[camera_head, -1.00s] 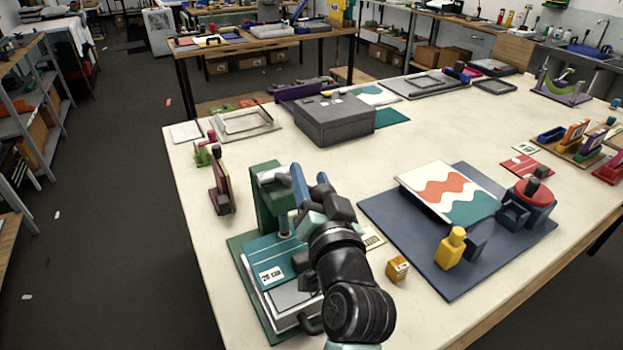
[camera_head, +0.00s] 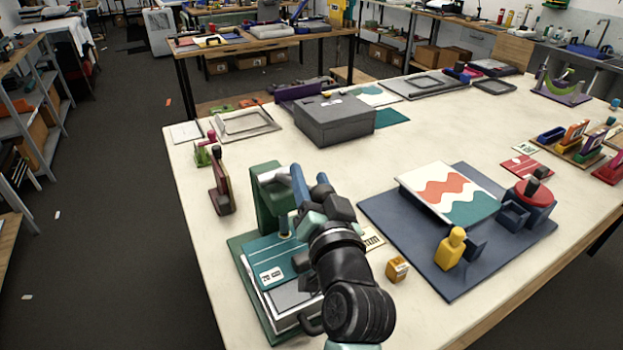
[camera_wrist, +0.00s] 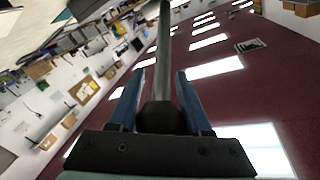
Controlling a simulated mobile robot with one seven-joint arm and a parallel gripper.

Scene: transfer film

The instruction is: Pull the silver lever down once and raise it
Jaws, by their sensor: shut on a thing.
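The green press (camera_head: 268,203) stands upright on its base at the near left of the table. Its silver lever (camera_head: 273,175) shows as a short light piece at the top of the press; my gripper and arm hide the rest. My gripper (camera_head: 311,184) is at the upper right of the press. In the wrist view, the lever's rod (camera_wrist: 165,55) runs away from between the two blue fingers, and its dark knob (camera_wrist: 160,116) sits between them. My gripper (camera_wrist: 156,100) is shut on this end. A teal plate (camera_head: 268,252) with a white label lies low on the press.
A blue-grey board (camera_head: 430,270) with a wave-pattern panel and a yellow bottle-like piece (camera_head: 453,246) lies to the right. A small orange block (camera_head: 397,269) stands between. A dark red upright piece (camera_head: 221,190) stands left of the press. A grey box (camera_head: 335,120) sits behind.

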